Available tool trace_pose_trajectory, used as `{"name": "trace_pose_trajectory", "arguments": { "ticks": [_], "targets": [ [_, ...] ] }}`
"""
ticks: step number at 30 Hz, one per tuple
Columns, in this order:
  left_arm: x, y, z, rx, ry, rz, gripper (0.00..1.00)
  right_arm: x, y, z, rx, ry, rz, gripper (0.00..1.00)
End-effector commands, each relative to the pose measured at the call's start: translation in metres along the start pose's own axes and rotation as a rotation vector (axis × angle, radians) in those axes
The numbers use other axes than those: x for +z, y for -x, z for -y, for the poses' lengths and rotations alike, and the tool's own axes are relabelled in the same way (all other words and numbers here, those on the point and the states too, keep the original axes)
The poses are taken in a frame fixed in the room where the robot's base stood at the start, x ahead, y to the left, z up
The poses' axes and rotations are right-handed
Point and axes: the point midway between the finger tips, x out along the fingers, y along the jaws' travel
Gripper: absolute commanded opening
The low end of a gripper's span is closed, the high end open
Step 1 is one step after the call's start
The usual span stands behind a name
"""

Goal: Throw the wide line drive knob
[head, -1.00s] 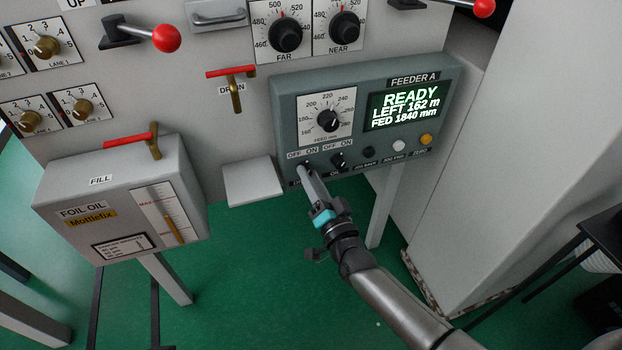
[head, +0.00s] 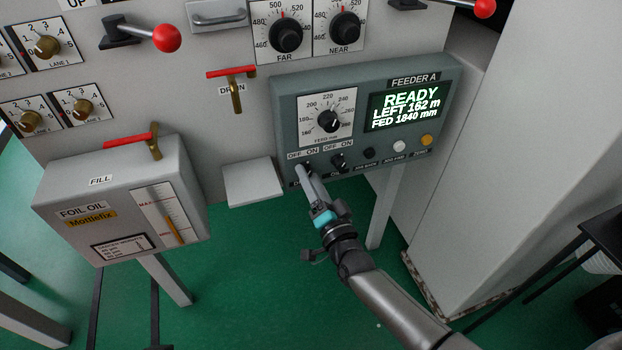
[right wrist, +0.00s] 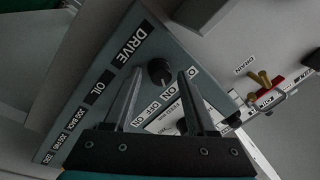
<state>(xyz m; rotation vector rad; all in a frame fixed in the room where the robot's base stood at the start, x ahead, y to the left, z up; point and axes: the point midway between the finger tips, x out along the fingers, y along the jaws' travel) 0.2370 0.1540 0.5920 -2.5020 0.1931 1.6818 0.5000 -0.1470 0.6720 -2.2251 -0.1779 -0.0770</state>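The drive knob (right wrist: 158,72) is a small black rotary knob next to the DRIVE label on the grey-green FEEDER A box (head: 283,108). In the head view my right gripper (head: 302,170) reaches up to the lower left of that box and mostly covers the knob. In the right wrist view my right gripper (right wrist: 163,74) is open, and the knob shows between its two fingertips with a gap on each side. I cannot tell if the fingers reach around it. The display (head: 408,107) reads READY, LEFT 162 m, FED 1840 mm. My left gripper is not in view.
Right of the drive knob sit the oil knob (head: 339,161) and several push buttons, with the feed dial (head: 328,121) above. A red-handled drain valve (head: 235,88) and a foil oil box (head: 120,200) stand to the left. Green floor lies open below.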

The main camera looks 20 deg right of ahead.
Motion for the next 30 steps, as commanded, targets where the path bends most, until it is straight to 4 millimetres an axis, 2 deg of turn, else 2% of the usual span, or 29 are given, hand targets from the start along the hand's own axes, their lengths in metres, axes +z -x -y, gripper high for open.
{"name": "trace_pose_trajectory", "arguments": {
  "ticks": [2,10,14,20,30],
  "targets": [
    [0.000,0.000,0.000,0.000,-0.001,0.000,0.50,0.000,0.000,0.000,0.000,0.001,0.000,0.66],
    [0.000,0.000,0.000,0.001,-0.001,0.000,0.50,-0.001,0.001,0.000,0.000,0.002,-0.001,0.66],
    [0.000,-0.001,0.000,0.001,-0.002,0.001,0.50,-0.001,0.009,0.000,0.001,0.002,0.000,0.66],
    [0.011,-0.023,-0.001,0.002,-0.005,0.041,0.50,-0.001,0.039,0.001,0.003,0.003,0.002,0.66],
    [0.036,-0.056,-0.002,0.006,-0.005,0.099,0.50,-0.001,0.111,0.001,0.003,0.002,0.004,0.66]
  ]
}}
